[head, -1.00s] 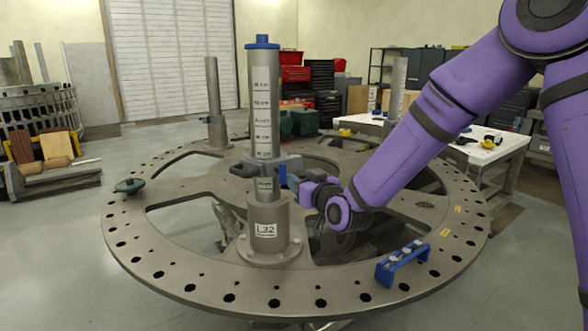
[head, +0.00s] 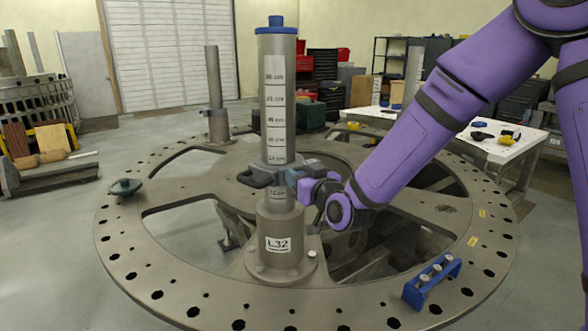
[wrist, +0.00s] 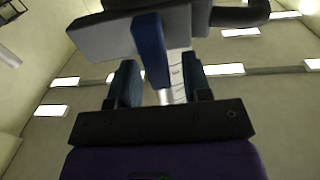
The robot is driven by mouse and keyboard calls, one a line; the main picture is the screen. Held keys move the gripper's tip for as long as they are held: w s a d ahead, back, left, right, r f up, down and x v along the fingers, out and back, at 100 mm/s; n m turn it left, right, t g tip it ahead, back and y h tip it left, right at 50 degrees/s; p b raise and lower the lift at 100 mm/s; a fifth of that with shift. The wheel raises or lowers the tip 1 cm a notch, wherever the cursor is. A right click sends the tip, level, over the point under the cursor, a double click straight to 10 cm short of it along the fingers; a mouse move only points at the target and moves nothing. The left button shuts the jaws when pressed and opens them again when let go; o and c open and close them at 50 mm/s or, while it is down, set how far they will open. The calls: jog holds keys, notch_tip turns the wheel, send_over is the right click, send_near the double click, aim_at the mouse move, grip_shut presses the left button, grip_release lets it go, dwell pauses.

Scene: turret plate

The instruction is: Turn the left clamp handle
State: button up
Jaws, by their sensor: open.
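A grey clamp (head: 296,164) sits around the upright metal post (head: 277,110) labelled L32, with a dark knob or grip (head: 252,178) on its left. In the wrist view the clamp is a grey block (wrist: 105,38) with a flat blue handle (wrist: 150,50) hanging down from it. My gripper (head: 298,184) is at the right side of the post, just below the clamp. In the wrist view my gripper (wrist: 160,80) is open. The handle's lower end reaches between the two dark blue fingers, with a gap on each side. Contact cannot be seen in the head view.
The post stands on a large round plate (head: 180,295) with holes and wide cut-outs. A second post (head: 215,95) with a clamp stands farther back. A blue bracket (head: 432,283) lies at the plate's front right, and a green-grey knob (head: 126,187) at its left.

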jog(key=shift+w+a, duration=0.1)
jog(key=shift+w, duration=0.05)
jog(key=shift+c, duration=0.4)
grip_shut()
